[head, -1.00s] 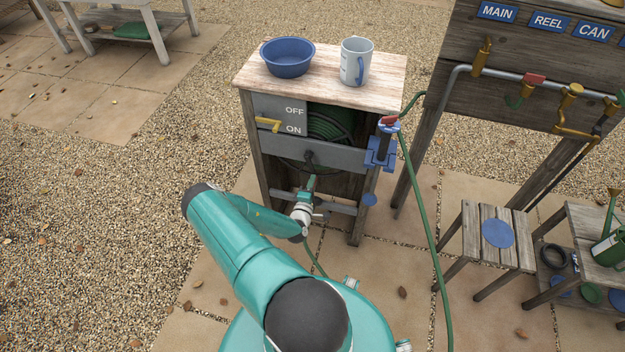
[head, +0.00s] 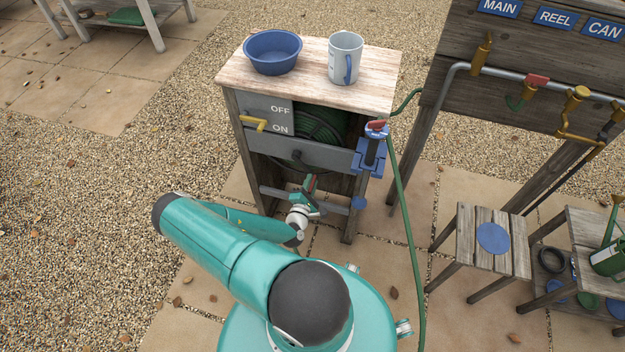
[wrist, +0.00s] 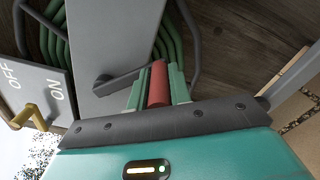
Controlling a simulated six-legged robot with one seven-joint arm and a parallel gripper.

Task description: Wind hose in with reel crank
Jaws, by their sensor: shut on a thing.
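The reel stand (head: 307,94) is a wooden cabinet with a pale top. Green hose (head: 318,124) lies coiled on the reel inside it. The dark crank arm (wrist: 122,81) runs from its hub on the grey crossbar to a red crank grip (wrist: 158,84). My gripper (head: 310,186) is below the crossbar, shut on the red grip; its two teal fingers (wrist: 156,88) flank the grip in the wrist view. A hose length (head: 404,210) hangs from the blue bracket (head: 371,153) at the stand's right side down to the paving. Its lower end is out of view.
A yellow lever (head: 255,123) is on the OFF/ON plate. The tap board (head: 530,60) and a slatted stool (head: 468,253) are at right. Open gravel (head: 110,200) lies left.

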